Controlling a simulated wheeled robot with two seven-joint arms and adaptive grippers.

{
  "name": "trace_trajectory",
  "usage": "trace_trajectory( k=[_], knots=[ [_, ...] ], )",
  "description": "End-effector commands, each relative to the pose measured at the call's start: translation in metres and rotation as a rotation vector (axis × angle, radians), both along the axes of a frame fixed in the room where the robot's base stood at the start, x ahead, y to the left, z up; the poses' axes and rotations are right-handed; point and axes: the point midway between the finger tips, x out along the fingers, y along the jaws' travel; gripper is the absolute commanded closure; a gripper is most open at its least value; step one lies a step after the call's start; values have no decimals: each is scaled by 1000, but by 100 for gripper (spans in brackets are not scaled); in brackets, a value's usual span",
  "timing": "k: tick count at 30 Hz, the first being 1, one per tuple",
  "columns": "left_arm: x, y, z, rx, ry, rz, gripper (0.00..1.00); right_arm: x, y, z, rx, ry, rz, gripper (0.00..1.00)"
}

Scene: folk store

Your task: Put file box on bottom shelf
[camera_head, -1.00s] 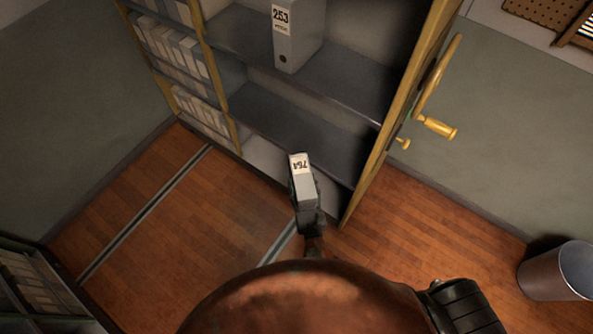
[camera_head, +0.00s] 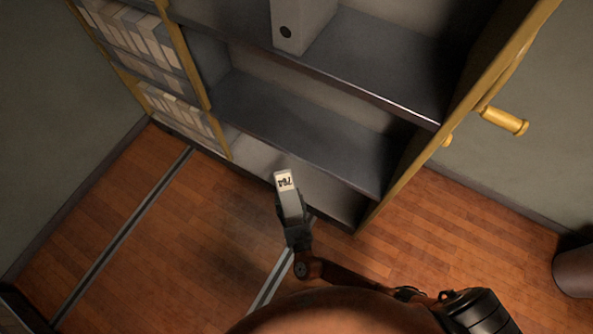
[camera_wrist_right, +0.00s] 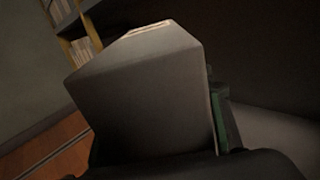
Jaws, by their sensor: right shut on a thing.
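The grey file box (camera_head: 290,204) has a white label with dark digits on its upper end. My right gripper (camera_head: 295,226) is shut on it and holds it in front of the shelf unit, close to the bottom shelf (camera_head: 262,160). In the right wrist view the file box (camera_wrist_right: 140,95) fills the middle and hides most of the gripper. The bottom shelf is a low grey board; the part that shows is empty. I cannot tell whether the box overlaps the shelf's front edge. My left gripper is not in view.
The middle shelf (camera_head: 290,120) above is empty. A larger grey file box (camera_head: 300,25) stands on the shelf over it. Files fill the left bay (camera_head: 140,40). A yellow wooden side panel with a handle (camera_head: 505,121) bounds the right. A bin (camera_head: 575,270) stands far right.

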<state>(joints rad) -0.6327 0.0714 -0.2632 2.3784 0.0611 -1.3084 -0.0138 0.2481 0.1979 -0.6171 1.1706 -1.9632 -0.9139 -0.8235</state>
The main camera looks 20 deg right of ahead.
Motion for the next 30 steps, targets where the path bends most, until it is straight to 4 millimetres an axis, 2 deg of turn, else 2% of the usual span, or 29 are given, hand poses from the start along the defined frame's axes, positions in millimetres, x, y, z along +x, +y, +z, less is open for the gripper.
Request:
trace_trajectory(
  k=[5,24,30],
  knots=[
    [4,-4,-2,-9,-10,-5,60,9,-9,-5,0,-9,-5,100],
    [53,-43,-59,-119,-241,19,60,90,-116,-7,-2,-8,-5,100],
    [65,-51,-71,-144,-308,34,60,110,-140,-6,-1,-8,-3,100]
  ],
)
